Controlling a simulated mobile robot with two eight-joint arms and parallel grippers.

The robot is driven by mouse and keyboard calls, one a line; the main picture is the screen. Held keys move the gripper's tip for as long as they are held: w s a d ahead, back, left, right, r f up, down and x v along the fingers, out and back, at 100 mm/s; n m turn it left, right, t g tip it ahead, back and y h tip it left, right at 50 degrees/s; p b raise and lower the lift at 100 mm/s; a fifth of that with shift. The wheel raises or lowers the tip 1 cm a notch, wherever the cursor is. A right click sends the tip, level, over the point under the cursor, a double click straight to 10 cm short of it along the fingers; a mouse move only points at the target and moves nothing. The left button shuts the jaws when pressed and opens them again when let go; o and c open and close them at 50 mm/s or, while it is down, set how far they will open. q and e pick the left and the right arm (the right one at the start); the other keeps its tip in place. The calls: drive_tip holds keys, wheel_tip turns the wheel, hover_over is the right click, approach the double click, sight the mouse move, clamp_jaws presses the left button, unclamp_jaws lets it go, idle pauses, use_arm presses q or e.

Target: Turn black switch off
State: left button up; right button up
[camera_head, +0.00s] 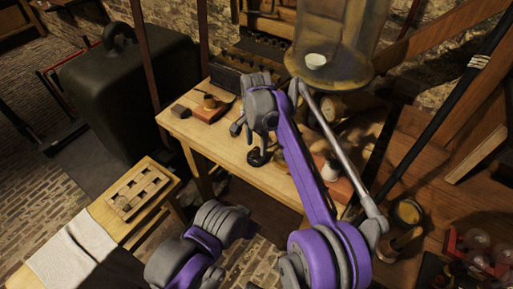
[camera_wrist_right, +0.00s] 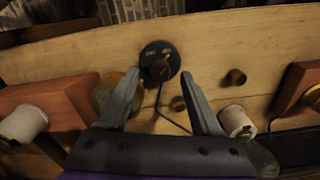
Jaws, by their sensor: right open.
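The black switch (camera_wrist_right: 160,61) is a round black dial on the pale wooden table, with a brownish knob at its middle and small light lettering too blurred to read. In the right wrist view it lies between and just beyond the fingertips. In the head view the black switch (camera_head: 258,157) shows as a small dark disc near the table's front edge. My right gripper (camera_wrist_right: 160,76) is open and empty, with one finger on each side of the switch. In the head view my right gripper (camera_head: 242,131) is over the table, close to the switch. My left gripper does not show.
A wooden base with a knob (camera_head: 209,108) sits at the table's left. A white spool (camera_wrist_right: 22,122) on a red-brown block and another white spool (camera_wrist_right: 236,121) flank the gripper. A dark wire (camera_wrist_right: 172,119) runs from the switch. A large glass jar (camera_head: 330,35) stands behind.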

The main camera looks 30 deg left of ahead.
drive_tip(key=shift+f, duration=0.8)
clamp_jaws()
